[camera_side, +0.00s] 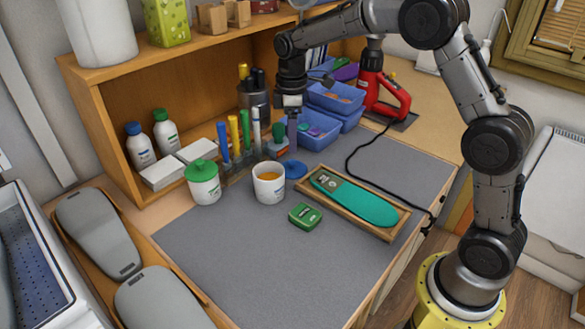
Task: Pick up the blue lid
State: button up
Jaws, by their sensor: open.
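The blue lid (296,170) lies on the grey mat, just right of and behind an open white jar (268,190) with orange contents. My gripper (291,140) points down above and slightly behind the lid, apart from it. It is open and holds nothing that I can see. The fingers are small and partly blend with the marker pens and bins behind them.
A white jar with a green lid (203,182), a green box (305,216) and a wooden tray (398,232) with a teal insole are nearby. Blue bins (332,125) and a pen rack stand behind. The front of the mat (240,255) is clear.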

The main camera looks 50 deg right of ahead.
aim_at(292, 161)
jog(key=shift+s+a+f, duration=0.1)
jog(key=shift+s+f, duration=0.05)
jog(key=shift+f, duration=2.85)
jog(key=shift+c, duration=0.2)
grip_shut()
